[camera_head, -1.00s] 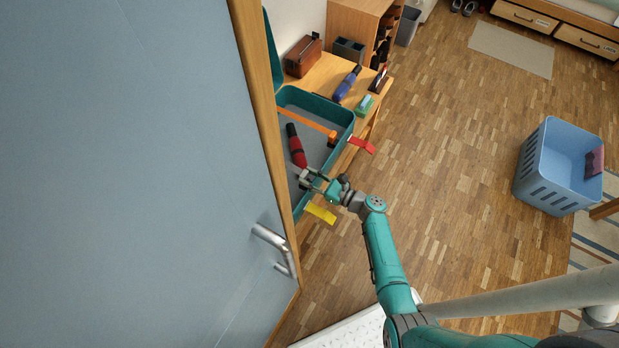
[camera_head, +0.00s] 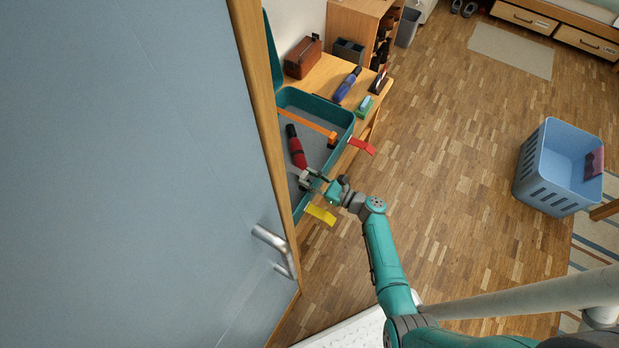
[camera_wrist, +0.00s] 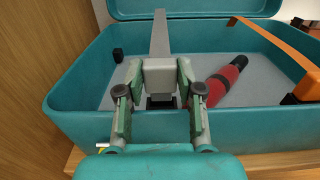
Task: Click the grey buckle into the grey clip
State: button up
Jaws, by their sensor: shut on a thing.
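The grey buckle (camera_wrist: 160,74) is between the fingers of my gripper (camera_wrist: 160,88) in the wrist view, and a grey strap (camera_wrist: 159,36) runs up and away from it. My gripper is shut on it, over the near side of the open teal case; it also shows in the head view (camera_head: 308,181). A dark block (camera_wrist: 162,102) lies just below the buckle; I cannot tell if it is the grey clip or whether the two touch. I cannot make out the grey clip for certain in either view.
The teal case (camera_head: 348,118) holds a red and black tool (camera_head: 296,146) and an orange strap (camera_head: 305,122). A red tab (camera_head: 362,145) and a yellow tab (camera_head: 321,214) stick out over its near edge. The door (camera_head: 130,170) stands close on the left.

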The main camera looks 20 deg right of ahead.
jog(key=shift+f, duration=0.85)
jog(key=o, duration=1)
jog(key=shift+s+d, duration=0.1)
jog(key=v, duration=1.1)
jog(key=shift+s+d, duration=0.15)
jog(key=shift+s, duration=0.15)
